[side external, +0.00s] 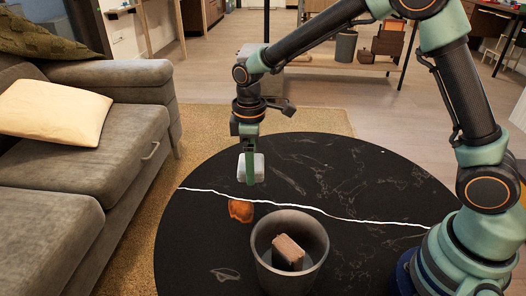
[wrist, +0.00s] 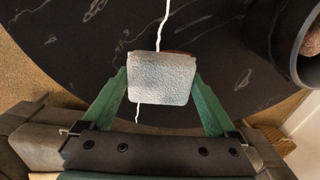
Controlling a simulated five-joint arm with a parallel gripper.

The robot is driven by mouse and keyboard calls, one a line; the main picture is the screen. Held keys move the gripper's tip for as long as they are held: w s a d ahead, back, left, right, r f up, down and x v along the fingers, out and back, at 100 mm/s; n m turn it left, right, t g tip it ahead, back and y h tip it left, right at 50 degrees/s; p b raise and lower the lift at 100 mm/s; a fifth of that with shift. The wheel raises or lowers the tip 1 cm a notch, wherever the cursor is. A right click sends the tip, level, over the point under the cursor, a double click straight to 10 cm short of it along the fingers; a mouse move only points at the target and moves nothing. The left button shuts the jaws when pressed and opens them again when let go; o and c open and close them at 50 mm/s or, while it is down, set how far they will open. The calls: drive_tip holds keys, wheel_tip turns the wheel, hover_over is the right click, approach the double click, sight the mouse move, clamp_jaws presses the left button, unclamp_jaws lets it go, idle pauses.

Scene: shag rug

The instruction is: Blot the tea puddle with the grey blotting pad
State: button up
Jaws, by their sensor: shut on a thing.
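The grey blotting pad (side external: 259,168) is a pale, rounded block held in my gripper (side external: 250,180), above the black round table. In the wrist view the pad (wrist: 160,82) sits between the two green fingers of my gripper (wrist: 160,90), which are shut on its sides. The tea puddle (side external: 240,211) is a small orange-brown patch on the table, below and slightly left of the pad in the side view. The pad appears to be clear of it. In the wrist view the pad hides most of the puddle; only a thin brown sliver shows at its far edge.
A grey pot (side external: 262,240) with a brown block (side external: 289,252) inside stands on the black table (side external: 190,250), close to the puddle. It also shows in the wrist view (wrist: 286,45). White veins cross the tabletop. A grey sofa (side external: 60,200) is at left.

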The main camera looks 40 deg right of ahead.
approach(239, 211)
drive_tip(key=shift+f, duration=2.85)
drive_tip(key=shift+f, duration=0.7)
drive_tip(key=shift+r, duration=3.65)
